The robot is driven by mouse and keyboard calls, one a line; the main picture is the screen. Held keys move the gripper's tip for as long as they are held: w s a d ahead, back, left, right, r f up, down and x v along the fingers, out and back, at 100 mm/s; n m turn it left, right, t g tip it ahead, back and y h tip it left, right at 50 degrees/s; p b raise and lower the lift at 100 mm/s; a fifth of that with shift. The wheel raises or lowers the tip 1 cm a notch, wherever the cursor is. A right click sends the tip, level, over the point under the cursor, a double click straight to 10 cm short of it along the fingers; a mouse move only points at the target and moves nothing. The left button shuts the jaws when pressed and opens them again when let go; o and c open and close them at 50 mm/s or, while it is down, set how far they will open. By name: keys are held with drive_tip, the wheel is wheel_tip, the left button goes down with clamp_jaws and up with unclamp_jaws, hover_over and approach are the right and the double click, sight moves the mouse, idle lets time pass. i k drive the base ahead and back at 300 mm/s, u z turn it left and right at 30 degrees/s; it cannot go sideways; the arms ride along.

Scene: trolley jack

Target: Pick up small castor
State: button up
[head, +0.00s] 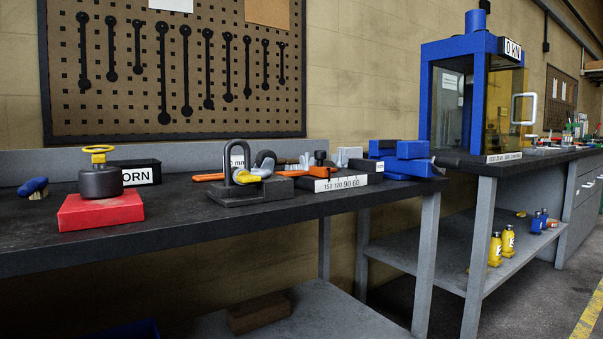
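I cannot pick out a small castor for certain in the head view. Several small parts crowd the middle of the dark workbench (190,208), around a dark block with an upright shackle (229,162), and are too small or overlapped to name. A dark round body with a yellow ring on top (100,180) sits on a red block (101,211) at the left of the bench. My gripper does not show in this view.
A white-labelled block (340,183) and blue blocks (400,158) stand toward the bench's right end. A blue press frame (472,90) is on the farther bench. Yellow bottles (501,246) stand on its lower shelf. The bench's front left is clear.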

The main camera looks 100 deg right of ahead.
sight(266, 160)
drive_tip(key=z, duration=0.5)
drive_tip(key=k, duration=0.15)
drive_tip(key=z, duration=2.1)
